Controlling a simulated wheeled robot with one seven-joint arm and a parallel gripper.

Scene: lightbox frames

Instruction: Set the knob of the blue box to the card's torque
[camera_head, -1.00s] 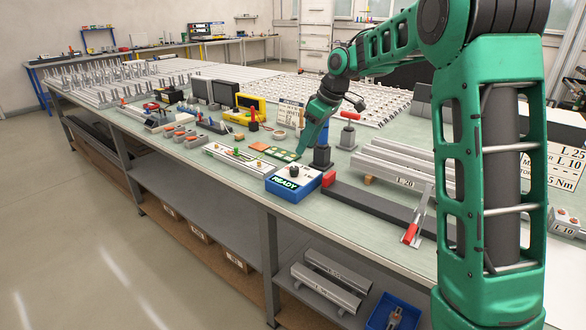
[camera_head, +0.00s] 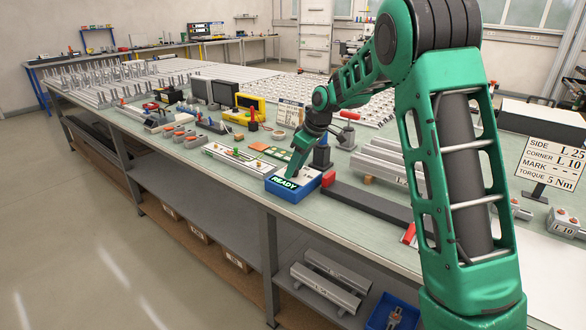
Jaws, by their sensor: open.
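The blue box (camera_head: 298,192) stands near the front edge of the workbench, and its display reads READY. My gripper (camera_head: 294,172) points down right at the top of the blue box. The black knob seen there earlier is now hidden behind my gripper, so I cannot tell whether the fingers are around it or touching it. The finger gap is too small to make out. The card (camera_head: 551,163) stands at the right and reads SIDE L 25, CORNER L 10, MARK with a dash, TORQUE 5 Nm.
Silver profiles (camera_head: 385,160) lie behind that bar. A dark post (camera_head: 321,154) stands close behind the box.

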